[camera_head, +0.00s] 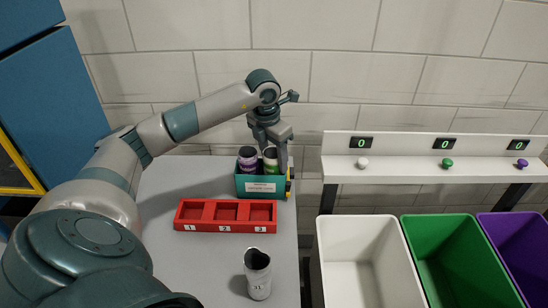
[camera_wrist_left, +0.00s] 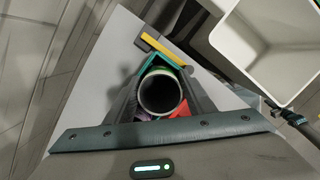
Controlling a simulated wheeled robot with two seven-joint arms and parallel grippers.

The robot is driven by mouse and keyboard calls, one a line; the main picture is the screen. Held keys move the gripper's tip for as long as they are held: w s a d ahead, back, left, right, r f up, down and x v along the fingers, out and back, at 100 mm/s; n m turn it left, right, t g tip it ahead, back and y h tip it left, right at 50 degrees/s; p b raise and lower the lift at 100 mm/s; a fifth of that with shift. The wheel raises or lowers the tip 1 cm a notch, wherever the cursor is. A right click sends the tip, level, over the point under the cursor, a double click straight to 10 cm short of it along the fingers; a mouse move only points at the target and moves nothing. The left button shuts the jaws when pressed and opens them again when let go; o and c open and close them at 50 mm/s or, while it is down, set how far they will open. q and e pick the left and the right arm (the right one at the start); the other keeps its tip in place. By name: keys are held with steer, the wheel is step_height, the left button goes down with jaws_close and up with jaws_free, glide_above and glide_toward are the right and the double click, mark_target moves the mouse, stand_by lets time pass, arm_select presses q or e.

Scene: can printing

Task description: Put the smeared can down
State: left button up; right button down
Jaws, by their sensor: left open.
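A teal box (camera_head: 262,196) with a white label stands at the back of the table. It holds a purple-banded can (camera_head: 247,160) and a green-banded can (camera_head: 270,160). My left gripper (camera_head: 274,150) points down over the box. Contact cannot be told. A grey-white can with dark marks (camera_head: 258,274) stands alone near the table's front. I cannot tell for certain which can is the smeared one.
A red tray (camera_head: 225,230) with three numbered compartments lies in front of the box and looks empty. White (camera_head: 365,265), green (camera_head: 455,260) and purple (camera_head: 515,240) bins stand to the right. A shelf (camera_head: 430,171) with buttons and counters showing 0 is above them.

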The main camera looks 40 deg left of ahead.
arm_select(q)
steer(key=shift+s+d+f, duration=0.1)
steer(key=shift+s+f, duration=0.1)
steer(key=shift+f, duration=0.1)
steer(key=shift+w+r+p, duration=0.15)
steer(key=shift+r+p, duration=0.55)
steer(key=r+b, duration=0.1)
steer(key=r, duration=0.2)
steer(key=s+r+b, duration=0.1)
steer(key=r, duration=0.3)
steer(key=r+b, duration=0.1)
steer(key=r, duration=0.3)
steer(key=shift+s+a, duration=0.2)
steer(key=shift+s+r, duration=0.1)
steer(key=shift+r, duration=0.35)
steer(key=shift+s+f, duration=0.1)
